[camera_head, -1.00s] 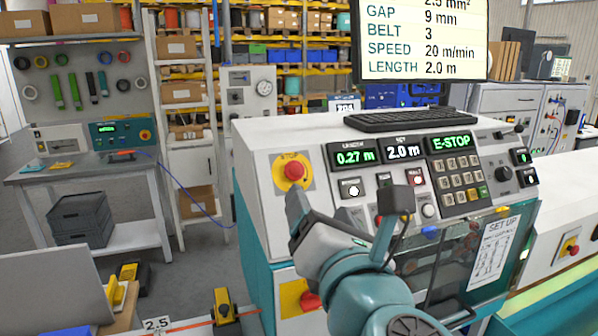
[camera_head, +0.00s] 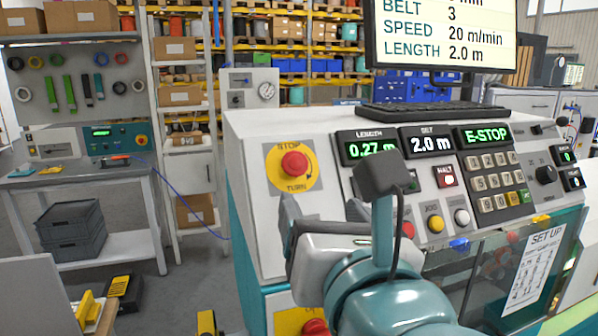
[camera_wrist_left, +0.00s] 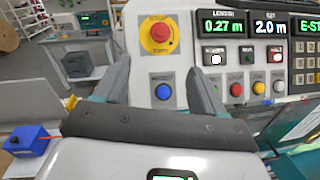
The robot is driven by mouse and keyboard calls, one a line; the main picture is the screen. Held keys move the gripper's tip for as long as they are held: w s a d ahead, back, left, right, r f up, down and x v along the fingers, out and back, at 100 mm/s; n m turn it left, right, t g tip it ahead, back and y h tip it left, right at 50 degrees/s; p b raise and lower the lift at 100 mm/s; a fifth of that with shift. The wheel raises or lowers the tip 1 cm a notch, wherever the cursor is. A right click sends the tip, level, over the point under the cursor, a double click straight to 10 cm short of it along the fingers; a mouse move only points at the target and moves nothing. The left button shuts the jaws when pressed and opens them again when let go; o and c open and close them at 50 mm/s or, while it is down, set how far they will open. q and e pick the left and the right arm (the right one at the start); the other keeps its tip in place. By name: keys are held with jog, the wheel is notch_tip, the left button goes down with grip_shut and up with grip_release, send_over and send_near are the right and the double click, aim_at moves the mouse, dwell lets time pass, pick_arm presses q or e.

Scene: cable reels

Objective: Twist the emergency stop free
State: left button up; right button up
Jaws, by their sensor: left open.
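The emergency stop (camera_head: 294,164) is a red mushroom button on a yellow round plate marked STOP and TURN, on the sloped white panel (camera_head: 245,150). My left gripper (camera_head: 289,212) is just below it in the head view, apart from it. In the left wrist view the red button (camera_wrist_left: 160,33) sits ahead of the gap between my two open fingers (camera_wrist_left: 162,70), with nothing held between them. A display (camera_head: 486,135) on the panel reads E-STOP. My right gripper does not show.
Beside the stop are a HALT button (camera_head: 446,176), a keypad (camera_head: 492,180) and several lamps. A keyboard (camera_head: 432,111) lies on the panel's top under a screen (camera_head: 440,35).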

aim_at(297, 165)
pick_arm(q)
jog(key=w+a+p, duration=0.1)
jog(key=w, duration=0.3)
jog(key=w+p, duration=0.2)
jog(key=w, duration=0.3)
jog(key=w+a+p, duration=0.1)
jog(key=w+p, duration=0.1)
jog(key=w, duration=0.3)
jog(key=shift+a+r, duration=0.1)
jog(key=shift+a, duration=0.25)
jog(key=shift+w, duration=0.4)
jog(key=shift+s+d, duration=0.1)
jog(key=shift+s, duration=0.05)
